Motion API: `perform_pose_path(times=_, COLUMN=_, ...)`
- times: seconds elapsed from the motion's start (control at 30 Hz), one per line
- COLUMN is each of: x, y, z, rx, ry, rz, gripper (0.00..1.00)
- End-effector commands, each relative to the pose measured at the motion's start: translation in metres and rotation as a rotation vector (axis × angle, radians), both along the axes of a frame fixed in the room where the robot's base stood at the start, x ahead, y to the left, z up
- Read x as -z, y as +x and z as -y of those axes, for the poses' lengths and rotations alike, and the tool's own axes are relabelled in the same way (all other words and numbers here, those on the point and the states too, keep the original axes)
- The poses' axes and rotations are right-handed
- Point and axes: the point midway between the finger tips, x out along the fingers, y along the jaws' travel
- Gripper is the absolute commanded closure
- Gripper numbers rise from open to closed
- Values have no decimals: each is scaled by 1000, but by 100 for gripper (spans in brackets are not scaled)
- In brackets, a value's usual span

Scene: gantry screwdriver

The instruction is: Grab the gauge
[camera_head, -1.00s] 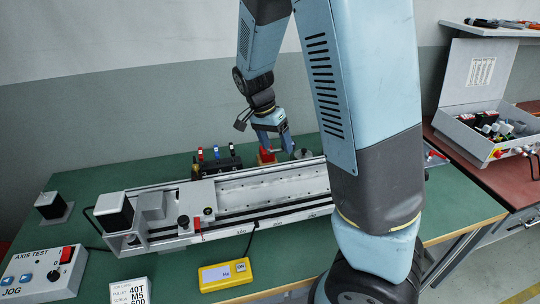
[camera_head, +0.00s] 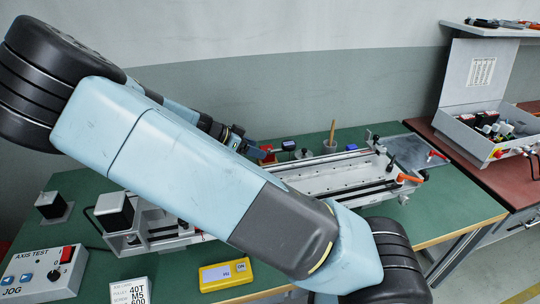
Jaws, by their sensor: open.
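The likely gauge is a yellow hand-held meter (camera_head: 224,275) with a small pale display and a button, lying flat at the front of the green bench. My gripper (camera_head: 256,152) is small and partly hidden behind my own arm. It is over the back of the bench behind the long metal rail, far from the yellow meter. It is open, and I see nothing held between its fingers. A red part (camera_head: 267,151) shows close beside it; I cannot tell whether they touch.
A jog box (camera_head: 42,272) and a label card (camera_head: 130,291) stand front left. A cup with a stick (camera_head: 330,143) stands behind the rail.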

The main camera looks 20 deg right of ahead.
Motion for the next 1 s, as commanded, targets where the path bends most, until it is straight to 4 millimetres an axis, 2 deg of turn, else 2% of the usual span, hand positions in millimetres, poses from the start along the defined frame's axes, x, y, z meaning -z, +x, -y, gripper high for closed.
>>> perform_pose_path(times=0.2, x=-5, y=10, z=-17, rx=-11, ry=-86, rz=112, gripper=24)
perform_pose_path(times=0.37, x=-6, y=13, z=-20, rx=-12, ry=-106, rz=145, gripper=24)
perform_pose_path(times=0.47, x=-2, y=15, z=-12, rx=-10, ry=-108, rz=150, gripper=24)
perform_pose_path(times=0.8, x=25, y=25, z=37, rx=-10, ry=-108, rz=147, gripper=24)
perform_pose_path(times=1.0, x=34, y=28, z=52, rx=-12, ry=-106, rz=147, gripper=24)
